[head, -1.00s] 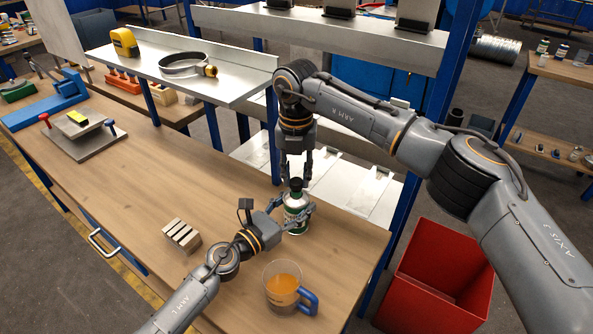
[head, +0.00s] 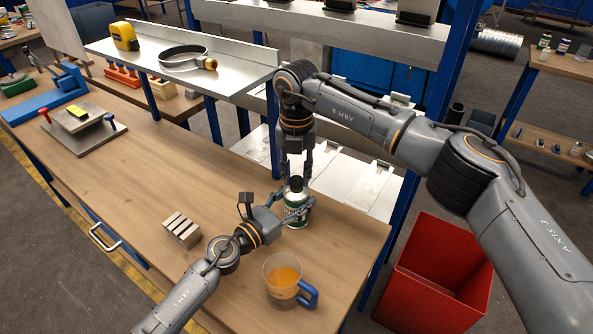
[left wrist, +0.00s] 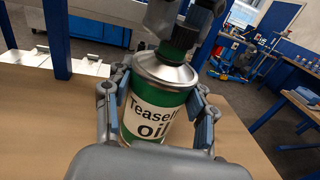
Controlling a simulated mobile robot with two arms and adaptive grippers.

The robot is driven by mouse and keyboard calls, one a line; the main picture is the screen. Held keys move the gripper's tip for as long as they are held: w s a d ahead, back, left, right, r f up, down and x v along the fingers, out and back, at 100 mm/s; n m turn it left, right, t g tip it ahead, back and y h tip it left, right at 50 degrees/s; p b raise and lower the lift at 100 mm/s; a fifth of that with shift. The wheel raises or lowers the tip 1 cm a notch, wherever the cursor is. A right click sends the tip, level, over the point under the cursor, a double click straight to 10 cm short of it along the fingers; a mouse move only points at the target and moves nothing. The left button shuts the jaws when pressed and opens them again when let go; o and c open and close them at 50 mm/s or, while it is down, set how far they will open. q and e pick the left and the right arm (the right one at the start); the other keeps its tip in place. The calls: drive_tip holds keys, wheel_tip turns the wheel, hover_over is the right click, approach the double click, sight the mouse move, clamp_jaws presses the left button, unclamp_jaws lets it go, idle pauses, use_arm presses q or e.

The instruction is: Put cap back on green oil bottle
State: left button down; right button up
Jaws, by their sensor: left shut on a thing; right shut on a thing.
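The green oil bottle (head: 296,222) has a white label and a silver shoulder. It is upright near the bench's far right edge, and its label and shoulder show in the left wrist view (left wrist: 158,108). My left gripper (head: 297,211) is shut around its body. The black cap (head: 297,182) is between the fingers of my right gripper (head: 295,176), which points down from above and is shut on it. In the left wrist view the ribbed cap (left wrist: 197,20) is at the top of the green neck. I cannot tell whether it is seated.
An orange-filled mug (head: 283,283) with a blue handle stands near the front right. Grey metal blocks (head: 181,230) lie left of my left gripper. A red bin (head: 433,272) is on the floor at right. The bench's middle left is clear.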

drive_tip(key=shift+f, duration=0.3)
drive_tip(key=m, duration=0.5)
drive_tip(key=shift+m, duration=0.3)
drive_tip(key=m, duration=0.6)
drive_tip(key=shift+d, duration=0.1)
drive_tip(key=m, duration=0.6)
drive_tip(key=shift+s, duration=0.1)
drive_tip(key=m, duration=0.4)
drive_tip(key=shift+s+a, duration=0.15)
drive_tip(key=shift+a, duration=0.15)
drive_tip(key=shift+d+m, duration=0.2)
drive_tip(key=shift+m, duration=0.8)
